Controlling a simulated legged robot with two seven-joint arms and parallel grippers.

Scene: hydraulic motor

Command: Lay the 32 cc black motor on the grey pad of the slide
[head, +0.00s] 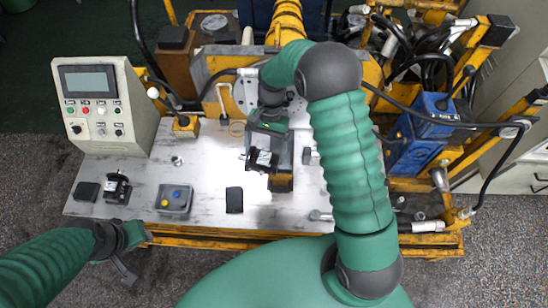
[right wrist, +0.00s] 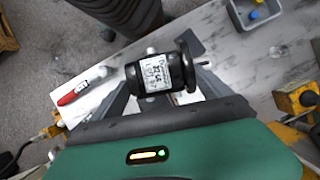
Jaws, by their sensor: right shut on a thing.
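My right gripper (head: 266,150) is shut on a black motor (head: 262,158) above the middle of the bench. In the right wrist view the motor (right wrist: 160,73) lies on its side between the fingers, its white label facing the camera and its flange and shaft to the right. The label print is blurred, but looks like 32 cc. A grey slide-like part with a yellow-brown end block (head: 281,183) lies under and beside the gripper; its pad is mostly hidden. I cannot tell whether the motor touches it. My left gripper (head: 128,262) hangs off the bench's front left; its jaw opening is unclear.
A second black motor (head: 117,188) stands at the bench's left beside a dark block (head: 87,191). A grey tray (head: 174,199) holds blue and yellow pieces. Another dark block (head: 234,200) lies front centre. A control box (head: 104,103) is back left; a blue unit (head: 420,130) is right.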

